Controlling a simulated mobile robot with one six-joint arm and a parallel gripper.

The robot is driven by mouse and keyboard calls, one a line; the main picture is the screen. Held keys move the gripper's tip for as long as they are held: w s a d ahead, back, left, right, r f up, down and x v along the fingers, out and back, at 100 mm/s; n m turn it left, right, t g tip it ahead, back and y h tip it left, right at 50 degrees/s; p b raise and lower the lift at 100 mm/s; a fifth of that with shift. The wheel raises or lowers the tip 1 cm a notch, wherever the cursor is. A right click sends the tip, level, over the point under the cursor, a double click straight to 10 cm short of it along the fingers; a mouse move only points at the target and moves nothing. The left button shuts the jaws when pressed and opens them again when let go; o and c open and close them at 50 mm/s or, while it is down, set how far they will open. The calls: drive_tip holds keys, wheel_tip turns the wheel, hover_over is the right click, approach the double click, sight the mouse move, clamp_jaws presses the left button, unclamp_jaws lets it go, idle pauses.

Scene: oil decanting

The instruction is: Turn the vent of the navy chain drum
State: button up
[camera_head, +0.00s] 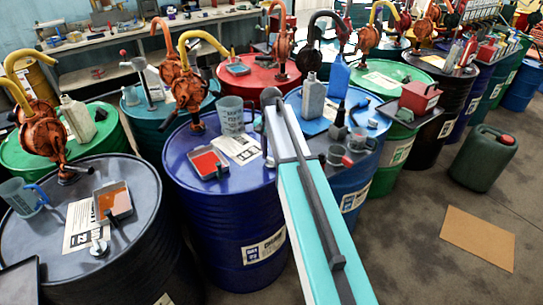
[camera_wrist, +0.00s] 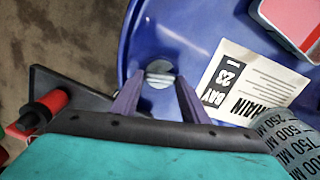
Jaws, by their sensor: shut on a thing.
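The navy chain drum (camera_head: 205,225) stands in the middle of the head view, with a white label on its side. Its blue top (camera_wrist: 205,25) fills much of the wrist view. The vent (camera_wrist: 160,73), a small round grey cap with a raised bar, sits near the drum's rim. My gripper (camera_wrist: 159,78) has its two purple-grey fingers on either side of the vent, shut on it. In the head view my teal arm hides the vent and the fingers.
On the drum top are a red-lined tray (camera_head: 207,163), a paper sheet (camera_head: 238,147), a clear measuring jug (camera_head: 231,115) and an orange pump (camera_head: 188,88). A neighbouring blue drum (camera_head: 340,190) stands close right. Open floor lies at front right, with a green jerrycan (camera_head: 484,158).

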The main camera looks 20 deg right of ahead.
idle(0.4)
drive_tip(key=o, duration=1.1)
drive_tip(key=shift+c, duration=0.2)
wheel_tip(320, 180, up, 14)
drive_tip(key=b, duration=0.3)
drive_tip(key=shift+f, duration=0.1)
idle(0.4)
